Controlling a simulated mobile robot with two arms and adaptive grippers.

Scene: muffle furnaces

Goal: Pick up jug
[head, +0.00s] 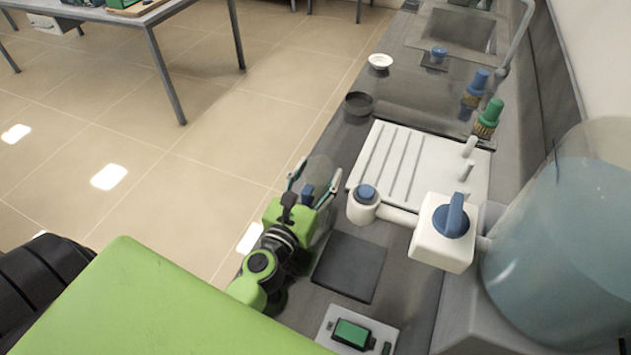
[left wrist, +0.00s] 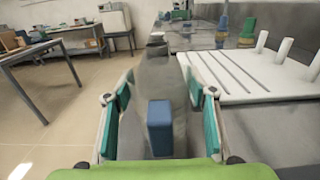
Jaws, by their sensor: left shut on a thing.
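The jug (head: 323,172) is a clear, greyish vessel, faint against the floor and counter in the head view. It also shows upright between the fingers in the left wrist view (left wrist: 157,75), with a dark opening at its top. My left gripper (head: 312,188) is shut on the jug, one green-padded finger on each side. A small blue block (left wrist: 160,127) sits between the fingers, in front of the jug; I cannot tell whether it is the jug's handle. The jug's base is hidden in both views. My right gripper is not in view.
The dark counter carries a white draining board (head: 385,165), a black dish (head: 358,103), a white dish (head: 380,61) and blue and green taps (head: 488,118). A large water container (head: 570,240) with a blue-knobbed valve (head: 450,221) stands right. Open floor lies left.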

